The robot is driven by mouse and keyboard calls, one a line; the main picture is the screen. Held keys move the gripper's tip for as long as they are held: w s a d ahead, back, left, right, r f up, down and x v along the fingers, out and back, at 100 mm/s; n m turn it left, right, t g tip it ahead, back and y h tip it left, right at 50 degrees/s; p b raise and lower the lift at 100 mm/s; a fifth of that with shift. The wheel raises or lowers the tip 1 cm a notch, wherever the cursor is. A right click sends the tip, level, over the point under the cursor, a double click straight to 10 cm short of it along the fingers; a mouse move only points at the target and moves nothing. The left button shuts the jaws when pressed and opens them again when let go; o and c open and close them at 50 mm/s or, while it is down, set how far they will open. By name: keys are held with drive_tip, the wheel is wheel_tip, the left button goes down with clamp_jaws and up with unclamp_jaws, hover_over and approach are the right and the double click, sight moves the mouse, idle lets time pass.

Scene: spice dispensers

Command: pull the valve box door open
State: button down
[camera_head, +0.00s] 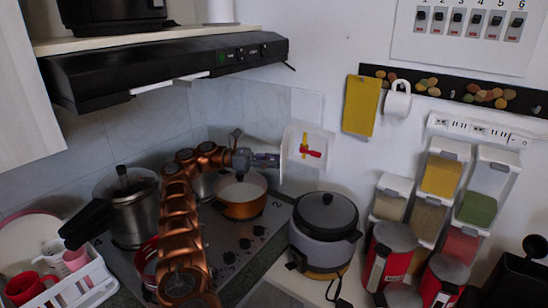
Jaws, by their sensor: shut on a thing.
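The valve box (318,174) is a small white box on the wall, right of the stove. Its yellow pipe and red valve handle (313,154) show inside it. A thin white edge, which looks like the box door (284,150), runs along its left side; how far it stands open is hard to tell. My gripper (276,160) reaches it from the left and is shut on that door edge. The fingertips are small and dark here, and the exact grip is partly hidden.
Below my gripper are a copper pot (243,208) and a pressure cooker (131,215) on the stove. A rice cooker (324,235) stands under the valve box. Spice dispensers (440,178) are on the right, a range hood (170,70) above left.

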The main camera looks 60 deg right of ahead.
drive_tip(key=shift+f, duration=0.4)
drive_tip(key=c, duration=1.2)
unclamp_jaws()
drive_tip(key=shift+w, duration=0.1)
drive_tip(key=shift+c, duration=0.2)
drive_tip(key=shift+o, duration=1.4)
drive_tip(key=shift+r, duration=0.2)
drive_tip(key=shift+s+d+f+b, duration=0.1)
drive_tip(key=shift+s+f+b, duration=0.15)
drive_tip(key=shift+b, duration=0.7)
